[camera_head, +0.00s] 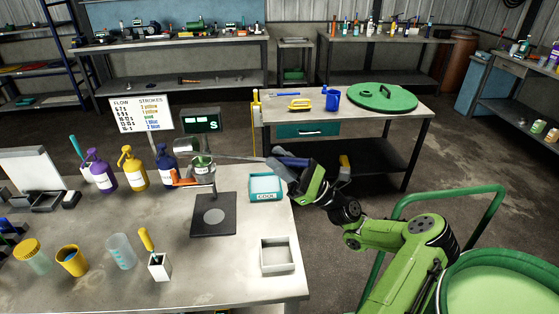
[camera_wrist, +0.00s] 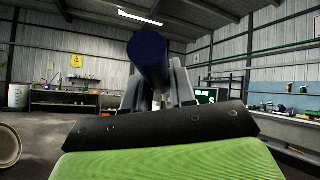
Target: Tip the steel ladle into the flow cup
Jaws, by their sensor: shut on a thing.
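The steel ladle (camera_head: 235,158) is held by its dark blue handle, with its thin shaft reaching left across the bench's back edge. In the wrist view the round handle end (camera_wrist: 149,58) stands up between my fingers. My gripper (camera_head: 284,168) is shut on that handle, to the right of the bench; its fingers also show in the wrist view (camera_wrist: 158,92). The ladle's far end is at the metal flow cup (camera_head: 203,169), which sits on a stand with an orange lever.
Purple (camera_head: 102,172), yellow (camera_head: 132,170) and dark blue (camera_head: 167,168) pump bottles stand left of the cup. A teal-topped box (camera_head: 265,188) lies below the ladle shaft. A black plate (camera_head: 213,220) is in front of the cup. A green display (camera_head: 201,121) stands behind.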

